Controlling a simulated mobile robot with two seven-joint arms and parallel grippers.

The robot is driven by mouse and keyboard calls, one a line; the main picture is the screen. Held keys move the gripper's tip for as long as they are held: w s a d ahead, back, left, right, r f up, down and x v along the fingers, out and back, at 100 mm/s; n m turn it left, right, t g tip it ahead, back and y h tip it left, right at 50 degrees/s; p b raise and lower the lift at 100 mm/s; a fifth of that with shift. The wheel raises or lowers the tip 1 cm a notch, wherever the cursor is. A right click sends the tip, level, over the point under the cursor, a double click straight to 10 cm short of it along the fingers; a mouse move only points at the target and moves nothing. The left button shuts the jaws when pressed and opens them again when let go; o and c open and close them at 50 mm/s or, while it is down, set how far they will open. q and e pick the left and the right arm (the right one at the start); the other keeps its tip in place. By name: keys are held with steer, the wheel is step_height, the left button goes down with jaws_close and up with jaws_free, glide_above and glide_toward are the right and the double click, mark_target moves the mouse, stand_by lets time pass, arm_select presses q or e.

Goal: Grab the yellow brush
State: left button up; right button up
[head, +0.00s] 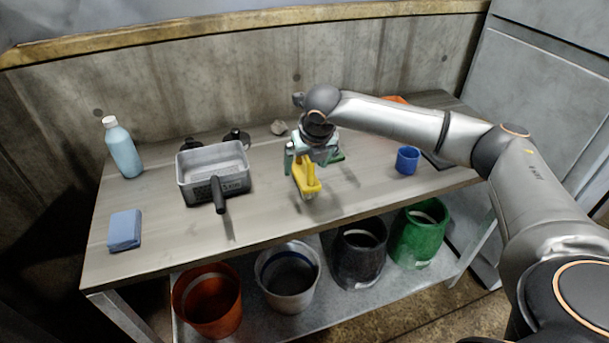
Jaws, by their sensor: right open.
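The yellow brush (306,177) is at the middle of the grey table, near its front half. My right gripper (310,160) is directly over and behind the brush, pointing down, with its fingers open at either side of the brush's upper part. Whether the fingers touch the brush cannot be told. The gripper hides the back part of the brush. My left gripper is not in view.
A grey pan with a black handle (213,172) stands left of the brush. A blue cup (407,160) is to the right. A blue bottle (123,148) and blue sponge (124,230) are at the left. Several buckets, including a green one (419,234), stand below.

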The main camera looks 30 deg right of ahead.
mark_target(305, 173)
steer(key=x, duration=0.4)
steer(key=shift+s+d+f+b, duration=0.1)
steer(key=shift+s+b, duration=0.05)
steer(key=shift+b, duration=0.2)
steer(key=shift+f, duration=0.25)
steer(key=c, duration=0.3)
steer(key=shift+r, duration=0.1)
jaws_close()
steer(key=shift+r, duration=0.15)
